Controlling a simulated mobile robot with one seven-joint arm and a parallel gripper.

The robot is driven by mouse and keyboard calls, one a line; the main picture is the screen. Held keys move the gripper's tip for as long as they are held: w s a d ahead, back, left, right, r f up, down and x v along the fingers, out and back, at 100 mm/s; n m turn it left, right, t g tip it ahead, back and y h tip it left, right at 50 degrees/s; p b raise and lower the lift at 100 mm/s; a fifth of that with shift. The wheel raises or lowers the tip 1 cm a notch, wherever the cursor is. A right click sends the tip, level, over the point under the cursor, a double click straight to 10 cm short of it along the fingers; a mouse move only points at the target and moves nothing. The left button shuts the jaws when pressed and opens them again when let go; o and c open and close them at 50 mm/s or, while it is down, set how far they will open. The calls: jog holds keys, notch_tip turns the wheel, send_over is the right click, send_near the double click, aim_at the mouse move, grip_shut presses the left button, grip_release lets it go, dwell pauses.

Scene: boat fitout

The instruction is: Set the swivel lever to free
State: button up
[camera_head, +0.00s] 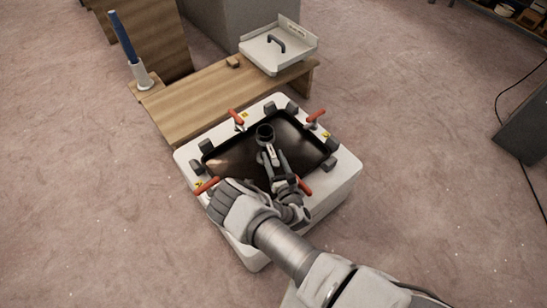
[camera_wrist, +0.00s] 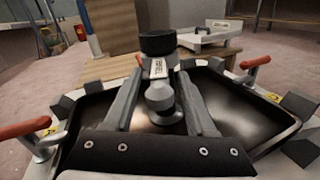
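The label is too small to read. In the wrist view a grey rounded knob (camera_wrist: 160,97) is in front of it; I cannot tell whether this is the swivel lever. My gripper (camera_wrist: 162,78) is open, its fingers on either side of the knob with visible gaps. It also shows over the pan in the head view (camera_head: 273,158).
Red-handled clamps (camera_head: 236,117) and dark blocks (camera_head: 206,146) line the box rim. A wooden bench (camera_head: 190,103) behind holds a white tray (camera_head: 264,53) with a dark handle and a blue rod in a white holder (camera_head: 141,77). Open carpet lies left and right.

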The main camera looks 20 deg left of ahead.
grip_shut()
dwell(1.2)
